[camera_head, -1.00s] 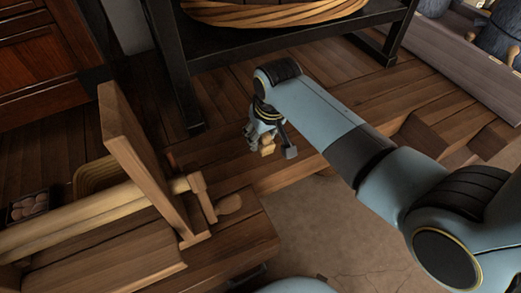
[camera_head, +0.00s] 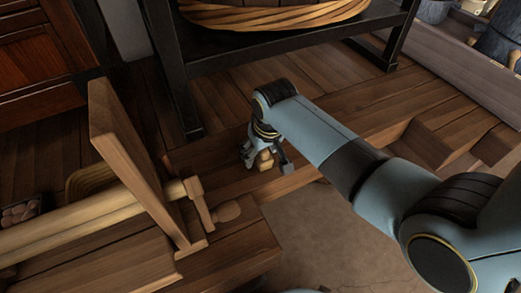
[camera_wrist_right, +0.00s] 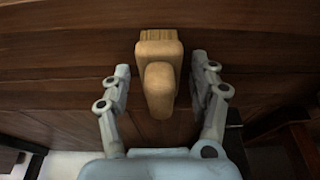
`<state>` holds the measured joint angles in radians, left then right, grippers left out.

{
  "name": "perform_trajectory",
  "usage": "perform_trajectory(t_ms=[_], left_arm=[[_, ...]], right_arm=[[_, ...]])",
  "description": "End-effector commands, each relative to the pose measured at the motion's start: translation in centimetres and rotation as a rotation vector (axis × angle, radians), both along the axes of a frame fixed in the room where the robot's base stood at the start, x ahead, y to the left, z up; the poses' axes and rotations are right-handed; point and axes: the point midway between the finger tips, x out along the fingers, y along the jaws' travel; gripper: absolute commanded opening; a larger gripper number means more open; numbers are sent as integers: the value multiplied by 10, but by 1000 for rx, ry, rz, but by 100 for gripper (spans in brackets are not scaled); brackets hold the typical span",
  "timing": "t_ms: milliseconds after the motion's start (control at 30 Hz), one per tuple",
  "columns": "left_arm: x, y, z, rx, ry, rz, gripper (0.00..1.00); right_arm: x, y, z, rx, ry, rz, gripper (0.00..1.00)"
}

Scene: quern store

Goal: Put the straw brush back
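The straw brush (camera_wrist_right: 158,75) is a yellow-tan piece with a stubby handle and a wider ribbed end. In the right wrist view it lies between the two fingers of my right gripper (camera_wrist_right: 162,92). The fingers are apart, with a visible gap on both sides of the brush. In the head view my right gripper (camera_head: 264,164) points down over the wooden ledge, and the brush (camera_head: 264,160) is partly hidden among its fingers. Whether the brush rests on the wood is hard to tell. My left gripper is out of view.
A wooden bench (camera_head: 240,245) with an upright board (camera_head: 125,155) and a pale round beam (camera_head: 80,220) stands at left. A black-framed stand (camera_head: 170,70) holds a wicker-rimmed round item (camera_head: 270,15) behind. A grey trough (camera_head: 455,65) is at upper right.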

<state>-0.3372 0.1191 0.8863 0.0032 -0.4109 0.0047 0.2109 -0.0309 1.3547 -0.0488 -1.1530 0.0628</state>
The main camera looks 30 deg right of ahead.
Motion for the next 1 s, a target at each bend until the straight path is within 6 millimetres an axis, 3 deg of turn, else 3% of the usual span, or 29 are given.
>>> perform_trajectory(t_ms=[267,700,1000], left_arm=[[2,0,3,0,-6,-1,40],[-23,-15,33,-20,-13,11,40],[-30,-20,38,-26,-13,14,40]], right_arm=[[-1,0,7,0,-1,0,61],[-24,1,97,0,-4,0,61],[-32,2,118,0,1,0,61]])
